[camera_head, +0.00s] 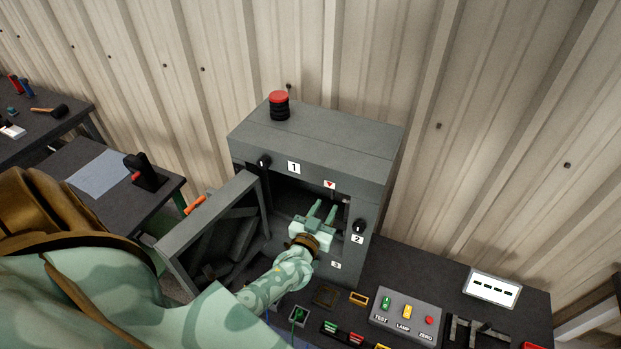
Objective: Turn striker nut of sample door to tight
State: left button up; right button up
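A grey enclosure (310,152) stands on the dark bench. Its sample door (184,250) is swung open to the left, with an orange handle (195,204) on its edge. My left gripper (322,209) reaches in front of the right part of the opening, below a label with a red triangle (330,185). Its two pale green fingers are apart with a gap between them, and nothing shows between them. The striker nut cannot be made out; the gripper and the dark interior may hide it. My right gripper is not in view.
Black knobs sit by labels 1 (263,161) and 2 (359,227). A red-topped button (279,104) is on the enclosure's top. A control box (405,317) and a white display (492,288) are on the bench at right. A side table (155,200) stands left.

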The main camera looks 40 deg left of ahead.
pick_arm(q)
jog(key=v, duration=1.2)
jog(key=shift+a, duration=0.1)
jog(key=s+d+f+m+g+h+b, duration=0.1)
jog(key=s+d+f+g+h+b, duration=0.15)
jog(key=f, duration=0.55)
jog(key=s+d+f+m+g+h+b, duration=0.1)
jog(key=s+f+g, duration=0.25)
jog(key=f, duration=0.45)
jog(key=s+d+f+m+g+h+b, duration=0.15)
jog(key=s+f, duration=0.25)
jog(key=f, duration=0.4)
jog(key=s+f+m+g+b, duration=0.3)
jog(key=s+f+g+b, duration=0.6)
jog(key=s+f+b, duration=0.9)
jog(key=s+f, duration=0.7)
jog(key=f, duration=0.5)
jog(key=shift+a+y+b, duration=0.3)
jog(key=shift+a+b, duration=0.1)
